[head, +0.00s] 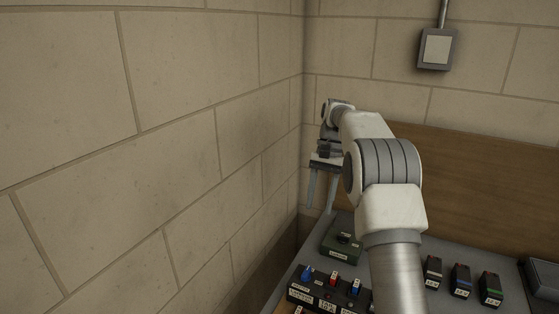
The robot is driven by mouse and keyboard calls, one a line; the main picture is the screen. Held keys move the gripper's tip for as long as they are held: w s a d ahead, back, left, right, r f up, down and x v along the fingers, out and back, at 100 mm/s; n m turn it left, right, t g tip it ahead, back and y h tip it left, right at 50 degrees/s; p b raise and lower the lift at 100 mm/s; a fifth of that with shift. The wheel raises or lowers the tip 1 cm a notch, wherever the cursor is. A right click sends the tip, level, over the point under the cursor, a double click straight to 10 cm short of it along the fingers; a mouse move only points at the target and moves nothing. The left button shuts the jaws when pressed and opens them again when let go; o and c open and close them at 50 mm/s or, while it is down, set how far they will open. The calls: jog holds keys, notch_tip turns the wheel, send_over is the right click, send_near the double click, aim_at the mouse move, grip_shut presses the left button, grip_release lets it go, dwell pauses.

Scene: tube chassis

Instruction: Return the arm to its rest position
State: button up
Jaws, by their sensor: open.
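My arm rises from the bottom right of the head view and bends forward over the bench. My gripper (321,189) hangs at its far end near the wall corner, pointing down. Its two fingers are apart, with nothing between them. It is above and behind a green box (342,242) on the grey bench top (407,282), and apart from it as far as I can see. My arm hides part of the bench.
A black block with blue and red knobs (325,296) sits at the front left. Several small dark modules (461,280) stand to the right of my arm. A dark box (542,279) is at the right edge. Block walls (150,150) and a wooden board (480,190) close in the left and back.

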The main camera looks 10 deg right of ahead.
jog(key=s+a+r+n+t+h, duration=0.1)
jog(key=s+a+r+n+t, duration=0.25)
jog(key=s+r, duration=1)
jog(key=s+f+n+t, duration=0.1)
jog(key=s+f+t, duration=0.1)
jog(key=s, duration=0.8)
jog(key=s+f+n+t+h, duration=0.1)
jog(key=s+f+n+t, duration=0.1)
jog(key=s, duration=0.7)
jog(key=shift+s+a+f+t, duration=0.25)
jog(key=shift+s+f+t, duration=0.15)
jog(key=shift+f+t, duration=0.45)
jog(key=shift+f, duration=0.1)
